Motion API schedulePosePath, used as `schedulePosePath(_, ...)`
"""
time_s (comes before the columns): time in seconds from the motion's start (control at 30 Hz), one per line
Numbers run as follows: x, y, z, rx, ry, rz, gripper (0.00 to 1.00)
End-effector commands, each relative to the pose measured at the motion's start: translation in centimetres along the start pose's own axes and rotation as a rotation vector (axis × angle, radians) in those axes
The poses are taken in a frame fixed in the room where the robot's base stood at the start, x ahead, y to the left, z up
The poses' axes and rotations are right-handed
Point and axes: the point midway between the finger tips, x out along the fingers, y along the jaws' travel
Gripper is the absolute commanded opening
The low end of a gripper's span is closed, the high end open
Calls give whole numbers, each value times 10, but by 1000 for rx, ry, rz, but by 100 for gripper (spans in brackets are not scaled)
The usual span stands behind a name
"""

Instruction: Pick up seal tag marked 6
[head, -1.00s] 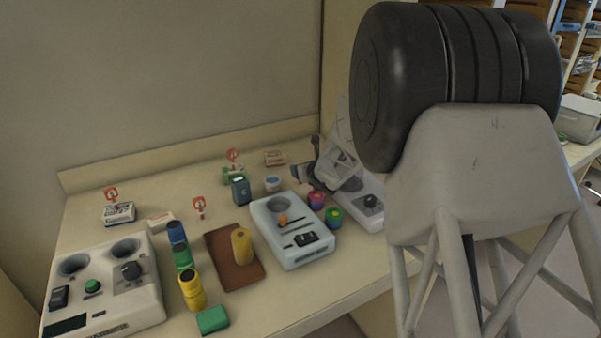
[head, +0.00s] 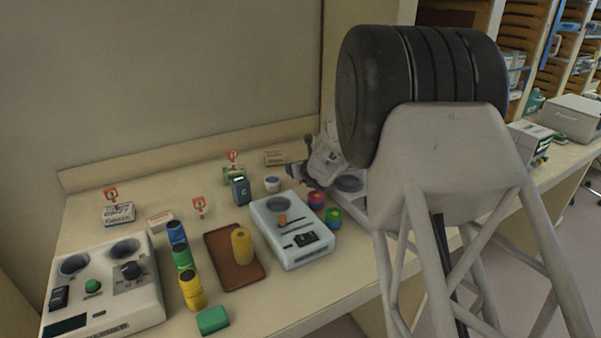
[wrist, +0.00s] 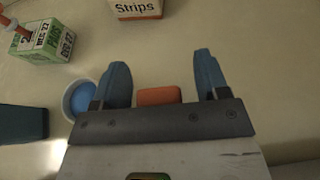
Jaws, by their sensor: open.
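Three red-and-white tags stand on the bench in the head view: a left tag (head: 111,194) on a white box, a middle tag (head: 199,205), and a back tag (head: 233,156) by a green box. Their numbers are too small to read, so I cannot tell which is 6. My gripper (head: 296,174) is low over the bench's back right, right of the back tag. In the wrist view my gripper (wrist: 162,80) is open. A small orange-red block (wrist: 158,96) shows between its fingers; I cannot tell whether it touches them. A red tag stem (wrist: 12,24) shows at upper left.
A blue-lidded white jar (wrist: 80,98) lies beside the left finger. A green-and-white box (wrist: 45,42) and a Strips box (wrist: 136,8) are beyond. A grey device (head: 290,250), brown tray (head: 222,262) and coloured cylinders crowd the bench front.

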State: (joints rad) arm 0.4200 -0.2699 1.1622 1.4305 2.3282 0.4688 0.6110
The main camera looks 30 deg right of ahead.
Motion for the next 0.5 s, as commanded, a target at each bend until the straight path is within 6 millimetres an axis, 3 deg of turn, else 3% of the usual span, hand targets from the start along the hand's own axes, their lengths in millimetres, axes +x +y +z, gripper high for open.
schedulePosePath(0.2,0,0,0,0,0,0,67)
schedulePosePath(0.5,0,0,0,0,0,0,21)
